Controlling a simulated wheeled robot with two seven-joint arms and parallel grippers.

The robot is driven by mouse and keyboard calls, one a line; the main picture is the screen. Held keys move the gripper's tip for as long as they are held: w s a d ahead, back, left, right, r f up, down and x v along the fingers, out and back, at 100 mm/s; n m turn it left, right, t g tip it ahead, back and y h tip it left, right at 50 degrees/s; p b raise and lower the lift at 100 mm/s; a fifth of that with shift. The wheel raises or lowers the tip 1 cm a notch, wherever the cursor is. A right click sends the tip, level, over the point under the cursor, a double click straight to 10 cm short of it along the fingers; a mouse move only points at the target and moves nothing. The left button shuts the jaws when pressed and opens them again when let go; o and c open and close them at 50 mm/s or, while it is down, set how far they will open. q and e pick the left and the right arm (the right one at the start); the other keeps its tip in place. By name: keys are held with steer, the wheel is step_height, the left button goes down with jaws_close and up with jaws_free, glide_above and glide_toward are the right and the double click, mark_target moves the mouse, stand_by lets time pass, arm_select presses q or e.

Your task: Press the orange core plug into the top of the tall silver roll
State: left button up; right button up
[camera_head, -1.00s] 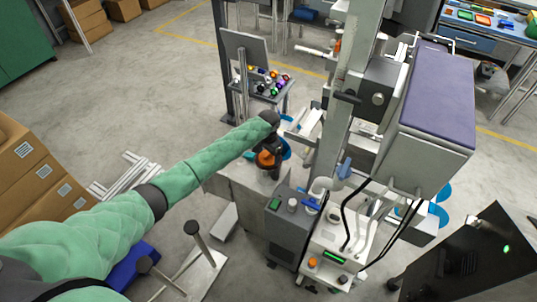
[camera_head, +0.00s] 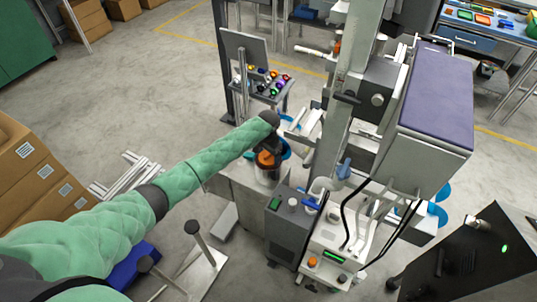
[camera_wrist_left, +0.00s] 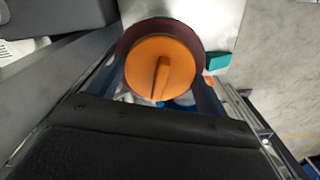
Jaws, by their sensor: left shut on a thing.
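The orange core plug (camera_head: 265,158) is a round disc with a raised fin, held under my left gripper (camera_head: 270,150) at the machine. In the left wrist view the plug (camera_wrist_left: 178,66) sits between the two dark fingers of my left gripper (camera_wrist_left: 160,80), which is shut on it. A dark red-brown round rim shows around and behind the plug. A cylinder, seemingly the tall silver roll (camera_head: 268,176), stands directly below the plug in the head view. I cannot tell whether plug and roll touch. My right gripper is out of view.
A grey control box (camera_head: 287,222) and a white unit with knobs (camera_head: 330,250) stand close on the right. The machine's upright column (camera_head: 345,110) rises behind. A small stand with coloured balls (camera_head: 268,88) is further back. Cardboard boxes (camera_head: 35,165) are at left.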

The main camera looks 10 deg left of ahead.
arm_select(q)
steer(key=shift+f, duration=0.25)
steer(key=shift+r+p, duration=0.75)
steer(key=shift+r, duration=0.05)
stand_by(0.4)
stand_by(0.7)
steer(key=shift+f, duration=0.85)
stand_by(0.7)
steer(key=shift+r+p, duration=0.75)
steer(key=shift+r, duration=0.1)
stand_by(0.9)
steer(key=shift+f, duration=0.85)
stand_by(0.6)
steer(key=o, duration=0.7)
steer(key=shift+r, duration=0.1)
